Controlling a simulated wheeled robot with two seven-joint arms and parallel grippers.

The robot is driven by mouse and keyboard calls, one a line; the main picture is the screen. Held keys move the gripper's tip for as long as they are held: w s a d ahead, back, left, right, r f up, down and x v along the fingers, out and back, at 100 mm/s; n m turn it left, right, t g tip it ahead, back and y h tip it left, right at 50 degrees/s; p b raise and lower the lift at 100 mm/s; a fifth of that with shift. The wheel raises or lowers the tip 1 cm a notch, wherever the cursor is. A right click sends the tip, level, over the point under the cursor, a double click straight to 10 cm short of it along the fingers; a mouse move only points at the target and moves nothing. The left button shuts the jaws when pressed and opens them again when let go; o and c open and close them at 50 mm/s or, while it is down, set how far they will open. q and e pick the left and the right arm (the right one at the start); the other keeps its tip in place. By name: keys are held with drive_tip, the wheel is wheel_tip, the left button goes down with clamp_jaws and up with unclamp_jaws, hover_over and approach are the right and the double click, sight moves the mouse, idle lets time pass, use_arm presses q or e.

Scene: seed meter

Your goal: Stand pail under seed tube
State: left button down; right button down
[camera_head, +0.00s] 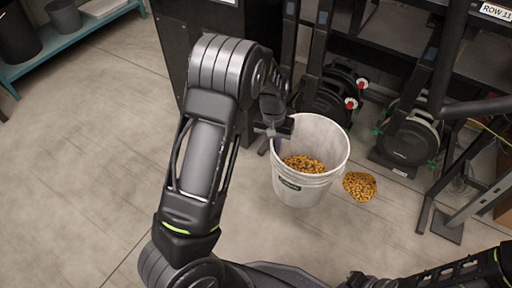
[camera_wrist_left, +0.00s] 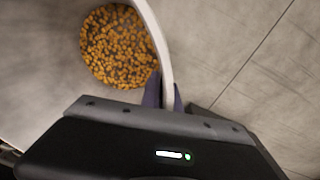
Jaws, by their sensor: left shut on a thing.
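A white pail (camera_head: 310,190) with a green label and orange-yellow seed (camera_head: 303,164) in its bottom is upright near the black row units. My left gripper (camera_head: 277,132) is shut on the pail's left rim. In the left wrist view, the fingers (camera_wrist_left: 166,95) straddle the pale pail wall (camera_wrist_left: 152,30), with the seed inside beyond. I cannot tell whether the pail touches the floor. Upright black tubes (camera_head: 316,45) stand behind it; which is the seed tube is unclear. My right arm shows at the bottom right, its gripper end cut off and unclear.
A pile of seed (camera_head: 360,186) lies on the floor just right of the pail. Black row units with round housings (camera_head: 408,138) and a metal frame (camera_head: 462,200) crowd the right. A teal shelf (camera_head: 75,38) with dark buckets is far left. Open floor lies left.

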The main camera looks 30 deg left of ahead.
use_arm(q)
drive_tip(key=w+d+r+m, duration=0.1)
drive_tip(key=w+d+r, duration=0.3)
drive_tip(key=r, duration=0.4)
drive_tip(key=w+d+r+m, duration=0.1)
drive_tip(key=w+d+r, duration=0.3)
drive_tip(key=r, duration=0.4)
drive_tip(key=shift+d+r+m, duration=0.25)
drive_tip(key=shift+d+m, duration=0.05)
drive_tip(key=shift+d, duration=0.4)
drive_tip(key=shift+w+d, duration=0.15)
